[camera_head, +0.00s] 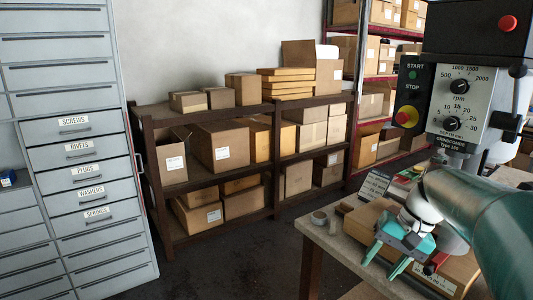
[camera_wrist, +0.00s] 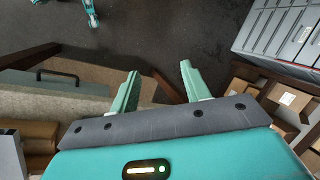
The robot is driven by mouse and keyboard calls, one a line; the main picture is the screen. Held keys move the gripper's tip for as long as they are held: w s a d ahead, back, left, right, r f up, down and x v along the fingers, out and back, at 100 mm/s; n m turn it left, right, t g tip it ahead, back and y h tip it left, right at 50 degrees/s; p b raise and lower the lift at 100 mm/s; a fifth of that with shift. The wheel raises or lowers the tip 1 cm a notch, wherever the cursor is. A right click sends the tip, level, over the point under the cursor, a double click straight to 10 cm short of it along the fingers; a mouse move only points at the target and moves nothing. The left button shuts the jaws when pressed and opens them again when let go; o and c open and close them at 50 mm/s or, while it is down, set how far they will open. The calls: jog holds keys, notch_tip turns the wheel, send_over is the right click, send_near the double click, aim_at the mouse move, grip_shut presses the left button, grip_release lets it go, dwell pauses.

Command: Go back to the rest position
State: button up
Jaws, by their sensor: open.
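My gripper (camera_head: 385,262) is at the right of the head view, over the near part of a workbench (camera_head: 340,240). Its two green fingers are spread apart and nothing is between them. In the wrist view my gripper (camera_wrist: 159,82) shows both fingers apart, with dark floor and a bench edge beyond them. My green arm reaches in from the right edge of the head view and hides part of the bench.
A drill press (camera_head: 465,100) with a red button stands behind my arm. Cardboard boxes (camera_head: 440,270) lie on the bench close to my gripper. A grey drawer cabinet (camera_head: 75,150) stands left, and a brown shelf (camera_head: 210,185) with boxes stands behind. The floor (camera_head: 235,265) between is clear.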

jog(key=s+a+f+n+t+h, duration=0.1)
jog(key=s+a+n+t+h, duration=0.1)
jog(key=s+a, duration=0.3)
jog(key=s+a+f+n+t+h, duration=0.1)
jog(key=s+a, duration=0.4)
jog(key=s, duration=0.6)
jog(key=shift+a+f+n+t+h, duration=0.15)
jog(key=shift+a+n+t+h, duration=0.2)
jog(key=shift+n+t+h, duration=0.45)
